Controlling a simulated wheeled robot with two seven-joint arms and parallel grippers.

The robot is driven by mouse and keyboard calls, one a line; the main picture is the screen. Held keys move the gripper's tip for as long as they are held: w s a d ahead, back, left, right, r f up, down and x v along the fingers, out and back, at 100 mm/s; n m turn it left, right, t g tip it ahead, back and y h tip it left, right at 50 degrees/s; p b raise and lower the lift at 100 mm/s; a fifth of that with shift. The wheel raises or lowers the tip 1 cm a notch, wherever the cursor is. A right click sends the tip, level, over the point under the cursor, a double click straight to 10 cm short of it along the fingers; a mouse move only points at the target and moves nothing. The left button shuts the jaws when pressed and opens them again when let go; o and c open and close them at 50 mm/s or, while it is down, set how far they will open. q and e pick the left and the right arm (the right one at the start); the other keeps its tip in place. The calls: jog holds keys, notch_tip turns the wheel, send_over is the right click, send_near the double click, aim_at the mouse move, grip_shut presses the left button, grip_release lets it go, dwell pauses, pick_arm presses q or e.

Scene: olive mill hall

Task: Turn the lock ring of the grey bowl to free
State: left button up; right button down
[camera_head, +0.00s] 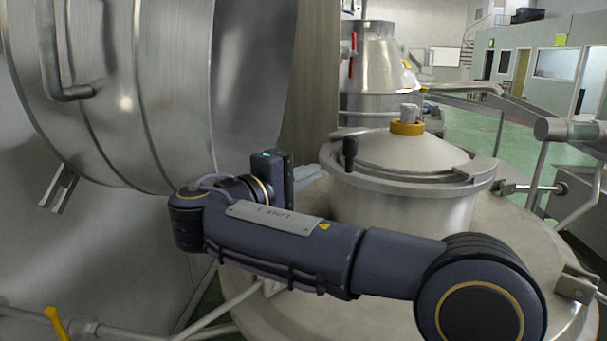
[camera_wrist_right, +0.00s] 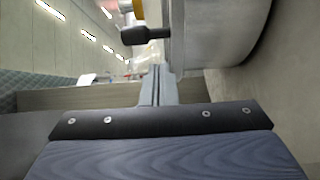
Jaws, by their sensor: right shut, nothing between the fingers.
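The grey bowl (camera_head: 405,205) is a round metal vessel with a conical lid (camera_head: 405,152), standing on a wide metal top. A flat lock ring (camera_head: 415,178) runs around its rim, with an upright black handle (camera_head: 350,152) at the left. My right gripper (camera_head: 309,173) is left of the bowl, its fingers partly hidden behind its dark body. In the right wrist view its fingers (camera_wrist_right: 158,85) are shut and empty, apart from the black handle (camera_wrist_right: 146,35), with the bowl wall (camera_wrist_right: 225,35) at the right. My left gripper is not in view.
A large metal drum (camera_head: 150,90) fills the left side. A metal cone-topped vessel (camera_head: 375,65) stands behind the bowl. Metal pipes and rails (camera_head: 500,100) run on the right. My right arm crosses in front of the bowl.

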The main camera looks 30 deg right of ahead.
jog(key=x, duration=0.6)
jog(key=shift+d+p, duration=0.25)
jog(key=shift+p, duration=0.1)
